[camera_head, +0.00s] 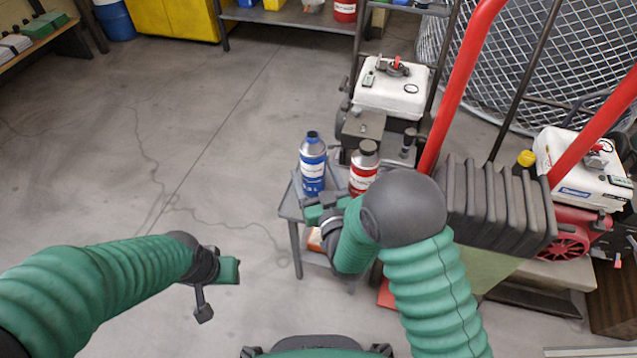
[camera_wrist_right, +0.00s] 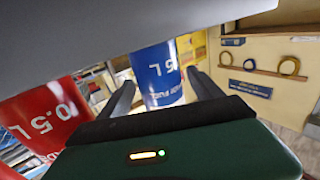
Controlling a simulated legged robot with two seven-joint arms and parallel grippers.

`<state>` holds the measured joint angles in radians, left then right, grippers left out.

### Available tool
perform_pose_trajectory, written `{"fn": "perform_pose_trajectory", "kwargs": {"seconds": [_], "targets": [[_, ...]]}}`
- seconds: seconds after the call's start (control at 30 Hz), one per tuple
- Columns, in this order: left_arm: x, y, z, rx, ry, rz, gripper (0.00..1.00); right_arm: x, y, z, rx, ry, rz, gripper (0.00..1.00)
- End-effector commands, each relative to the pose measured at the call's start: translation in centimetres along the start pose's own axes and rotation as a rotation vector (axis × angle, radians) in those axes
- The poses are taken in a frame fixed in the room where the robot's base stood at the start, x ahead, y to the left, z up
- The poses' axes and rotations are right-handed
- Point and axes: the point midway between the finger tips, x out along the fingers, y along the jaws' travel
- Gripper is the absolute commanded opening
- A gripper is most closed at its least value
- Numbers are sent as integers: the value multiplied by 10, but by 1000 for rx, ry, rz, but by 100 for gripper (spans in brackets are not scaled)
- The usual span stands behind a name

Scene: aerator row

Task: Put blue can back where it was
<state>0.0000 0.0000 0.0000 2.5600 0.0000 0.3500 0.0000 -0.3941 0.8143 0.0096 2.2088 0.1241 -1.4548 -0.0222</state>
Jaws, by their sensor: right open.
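The blue can (camera_head: 313,167) has a silver top and dark cap and stands upright on a small grey table (camera_head: 290,209). A red can (camera_head: 363,168) stands just to its right. My right gripper (camera_head: 322,203) is at the near side of the blue can, partly hidden by my arm. In the right wrist view its two open fingers (camera_wrist_right: 165,92) reach to either side of the lower blue can (camera_wrist_right: 158,70); I cannot tell whether they touch it. The red can (camera_wrist_right: 45,115) is at the left there. My left gripper (camera_head: 217,284) hangs empty over the floor.
Engine machines with white tanks (camera_head: 392,90) (camera_head: 580,167) and red handles (camera_head: 462,75) stand behind and right of the table. A shelf (camera_head: 290,14) is at the back. A wooden bench (camera_head: 40,42) stands at far left. The floor (camera_head: 150,140) at left is clear.

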Motion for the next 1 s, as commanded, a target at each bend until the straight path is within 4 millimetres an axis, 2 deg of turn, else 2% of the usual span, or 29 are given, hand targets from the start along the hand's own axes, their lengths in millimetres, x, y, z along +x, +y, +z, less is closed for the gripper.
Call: {"fn": "perform_pose_trajectory", "kwargs": {"seconds": [0.3, 0.5, 0.63, 1.0], "targets": [[-26, 0, -6, 0, 0, 0, 36, -75, 0, -2, -1, -8, -1, 75], [-31, 0, -7, 0, 0, 0, 36, -109, 0, 0, 0, -6, 0, 75], [-31, 0, -7, 0, 0, 0, 36, -114, 0, 0, 0, -2, 0, 75], [-30, 0, -7, 0, 0, 0, 36, -114, 0, 0, 1, -4, 0, 75]]}}
